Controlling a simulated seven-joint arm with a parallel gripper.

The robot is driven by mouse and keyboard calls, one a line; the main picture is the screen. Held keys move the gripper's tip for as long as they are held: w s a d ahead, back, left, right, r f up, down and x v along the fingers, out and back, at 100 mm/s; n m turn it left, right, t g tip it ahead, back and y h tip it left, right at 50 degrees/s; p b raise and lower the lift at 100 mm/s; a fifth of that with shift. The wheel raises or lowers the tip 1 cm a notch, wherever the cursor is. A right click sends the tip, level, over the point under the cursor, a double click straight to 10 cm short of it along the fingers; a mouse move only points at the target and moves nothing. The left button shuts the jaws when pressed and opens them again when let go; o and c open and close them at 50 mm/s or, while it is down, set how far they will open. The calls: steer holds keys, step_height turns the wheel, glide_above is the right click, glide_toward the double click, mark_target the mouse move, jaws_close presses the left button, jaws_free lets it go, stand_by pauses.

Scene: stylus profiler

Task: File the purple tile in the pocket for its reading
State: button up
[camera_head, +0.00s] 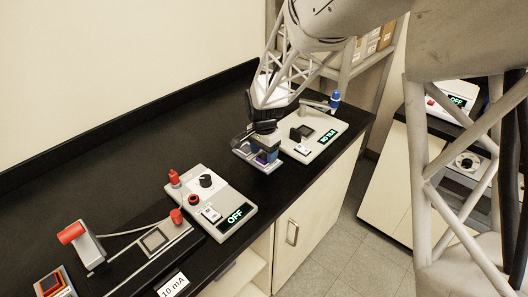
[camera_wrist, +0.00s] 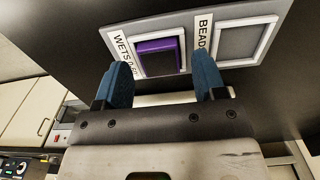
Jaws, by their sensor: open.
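The purple tile (camera_wrist: 158,57) lies inside the white frame of a pocket labelled "WETS" (camera_wrist: 138,68) on a grey plate, in the wrist view; the rest of that label is partly hidden. I cannot tell whether it lies fully flat. Beside it, the pocket labelled "BEADS" (camera_wrist: 246,43) is empty. My gripper (camera_wrist: 163,72) is open, its blue fingers apart, on either side of the tile's pocket and nearer the camera. In the head view my gripper (camera_head: 265,143) is over the pocket plate, and a bit of purple (camera_head: 261,159) shows below it.
Another device (camera_head: 215,195) showing "OFF" and a slide with a red knob (camera_head: 71,233) stand at the front left. The black bench (camera_head: 120,165) is clear behind them.

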steer(key=shift+r, duration=0.15)
steer(key=shift+r, duration=3.35)
steer(key=shift+r, duration=0.1)
step_height(320, 180, up, 8)
glide_above(264, 157)
steer(key=shift+f, duration=0.2)
